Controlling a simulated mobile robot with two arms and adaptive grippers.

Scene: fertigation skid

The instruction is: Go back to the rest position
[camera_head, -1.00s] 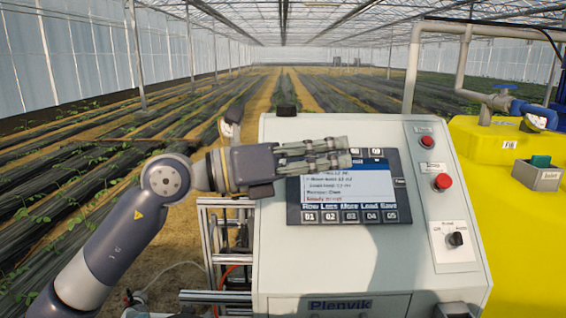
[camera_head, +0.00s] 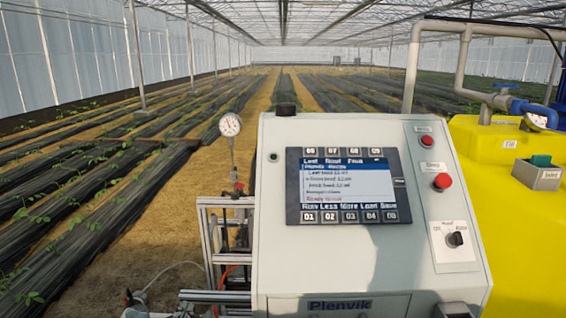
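The control cabinet (camera_head: 310,262) stands in front of me, pale grey with a sloped face. Its display panel (camera_head: 347,186) is lit and fully uncovered, with text lines on a blue and white screen and rows of numbered keys above and below it. A red button (camera_head: 442,182), a smaller red button (camera_head: 426,139) and a black rotary selector (camera_head: 455,239) sit to the right of the display. Neither my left gripper nor my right gripper shows in the view.
A yellow tank (camera_head: 520,215) with a blue-handled valve (camera_head: 535,112) and grey pipes (camera_head: 412,70) stands at the right. A pressure gauge (camera_head: 230,125) rises beside the cabinet's left, above a metal frame (camera_head: 212,240). Crop rows stretch behind.

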